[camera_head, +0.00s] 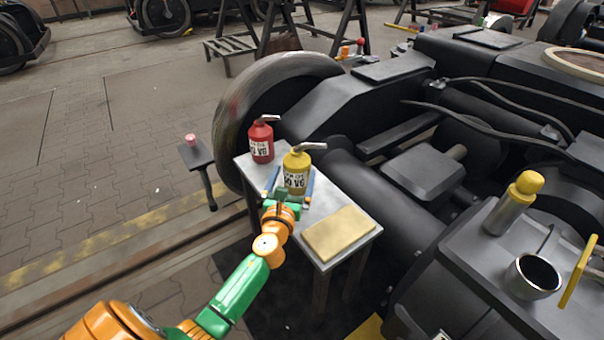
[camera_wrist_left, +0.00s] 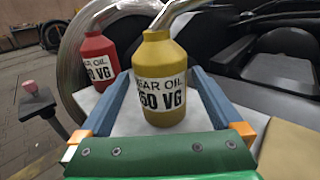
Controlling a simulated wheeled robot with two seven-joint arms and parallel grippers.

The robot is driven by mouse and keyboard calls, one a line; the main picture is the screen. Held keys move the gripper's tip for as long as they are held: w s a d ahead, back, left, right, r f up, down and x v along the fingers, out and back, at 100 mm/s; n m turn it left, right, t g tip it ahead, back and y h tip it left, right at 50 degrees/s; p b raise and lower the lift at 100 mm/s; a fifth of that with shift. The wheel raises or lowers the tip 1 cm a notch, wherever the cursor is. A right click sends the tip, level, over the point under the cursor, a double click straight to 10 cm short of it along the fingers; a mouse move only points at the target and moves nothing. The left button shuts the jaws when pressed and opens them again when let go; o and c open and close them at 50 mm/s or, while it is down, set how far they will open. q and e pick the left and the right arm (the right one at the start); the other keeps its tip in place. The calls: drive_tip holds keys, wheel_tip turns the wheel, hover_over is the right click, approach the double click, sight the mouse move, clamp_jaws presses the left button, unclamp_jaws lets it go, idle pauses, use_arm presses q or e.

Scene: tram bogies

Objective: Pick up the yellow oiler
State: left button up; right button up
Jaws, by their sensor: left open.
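The yellow oiler (camera_head: 297,172) stands upright on a small grey table (camera_head: 335,250), its spout pointing right in the head view. Its white label reads gear oil, and it also fills the middle of the left wrist view (camera_wrist_left: 162,70). My left gripper (camera_head: 290,183) is open, with its blue fingers on either side of the yellow oiler's body. In the left wrist view a gap shows between each finger and the oiler. A red oiler (camera_head: 261,143) stands on the table just behind and left of the yellow one. My right gripper is not in view.
A tan flat pad (camera_head: 339,233) lies on the table's front part. A large wheel (camera_head: 235,110) and dark bogie frame (camera_head: 420,170) stand close behind and right.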

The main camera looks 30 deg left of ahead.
use_arm(q)
drive_tip(key=shift+x, duration=0.8)
drive_tip(key=shift+f, duration=0.1)
drive_tip(key=c, duration=1.5)
clamp_jaws()
